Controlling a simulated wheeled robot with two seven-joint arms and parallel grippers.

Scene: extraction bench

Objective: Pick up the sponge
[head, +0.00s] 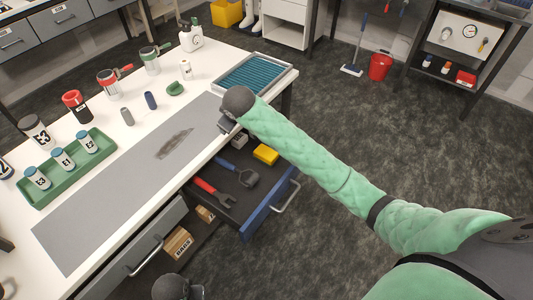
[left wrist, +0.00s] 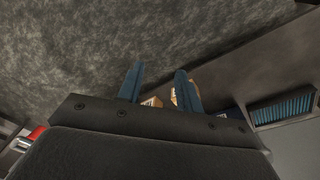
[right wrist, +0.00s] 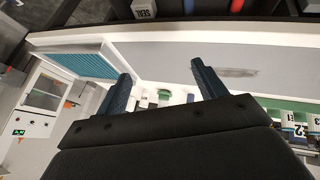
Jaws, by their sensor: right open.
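A yellow block that looks like the sponge (head: 266,154) lies in the open drawer (head: 240,211), near its far right corner. My right gripper (head: 227,124) is above the bench's right edge, up and left of the sponge and apart from it. In the right wrist view its two fingers (right wrist: 160,80) are spread with nothing between them. My left gripper shows only as a dark wrist at the bottom of the head view. In the left wrist view its fingers (left wrist: 158,75) are apart and empty. I cannot make out the sponge in either wrist view.
A red-handled tool (head: 213,192) and a dark-headed tool (head: 240,175) lie beside the sponge in the drawer. A blue ribbed tray (head: 287,67) stands at the bench corner. A grey mat (head: 110,211) and a green rack of jars (head: 105,138) are on the bench. Floor right of the drawer is clear.

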